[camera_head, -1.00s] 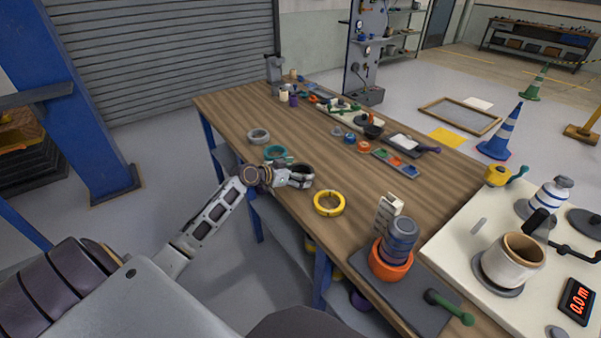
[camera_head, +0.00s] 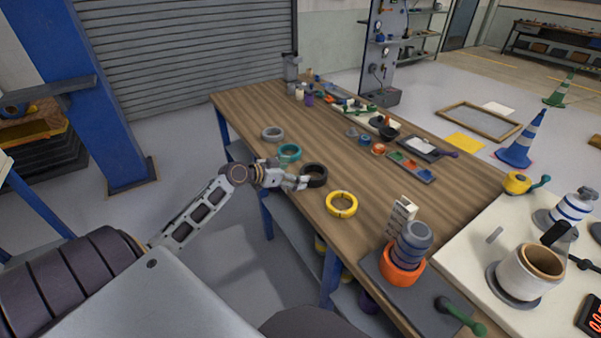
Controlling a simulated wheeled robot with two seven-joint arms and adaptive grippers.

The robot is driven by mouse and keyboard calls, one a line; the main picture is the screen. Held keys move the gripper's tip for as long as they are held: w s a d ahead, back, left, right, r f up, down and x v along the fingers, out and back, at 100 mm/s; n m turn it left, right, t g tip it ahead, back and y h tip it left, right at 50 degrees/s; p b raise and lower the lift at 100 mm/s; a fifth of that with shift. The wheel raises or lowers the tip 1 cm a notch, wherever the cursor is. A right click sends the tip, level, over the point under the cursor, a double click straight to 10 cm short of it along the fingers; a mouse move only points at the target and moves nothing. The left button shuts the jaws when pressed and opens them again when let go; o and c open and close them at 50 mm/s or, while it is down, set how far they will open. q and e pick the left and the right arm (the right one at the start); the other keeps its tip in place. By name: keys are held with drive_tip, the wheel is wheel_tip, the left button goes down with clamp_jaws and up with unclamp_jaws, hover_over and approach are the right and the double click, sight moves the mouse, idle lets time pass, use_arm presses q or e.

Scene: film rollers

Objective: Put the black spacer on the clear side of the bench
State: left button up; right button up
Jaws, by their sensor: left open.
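The black spacer (camera_head: 316,172) is a dark ring lying flat on the wooden bench (camera_head: 243,104), near its front-left edge. My left gripper (camera_head: 303,182) is open just left of the black spacer, low over the bench edge. Its fingertips are close to the ring's near-left side; I cannot tell whether they touch it. No object shows between the fingers. My right gripper is not in view.
A teal ring (camera_head: 290,152), a grey ring (camera_head: 272,134) and a yellow ring (camera_head: 341,204) lie near the spacer. Small parts and trays (camera_head: 411,167) line the far side. An orange cup with a blue roller (camera_head: 403,273) stands nearer. Bare wood shows mid-bench.

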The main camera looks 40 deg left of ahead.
use_arm(q)
drive_tip(key=shift+v, duration=1.65)
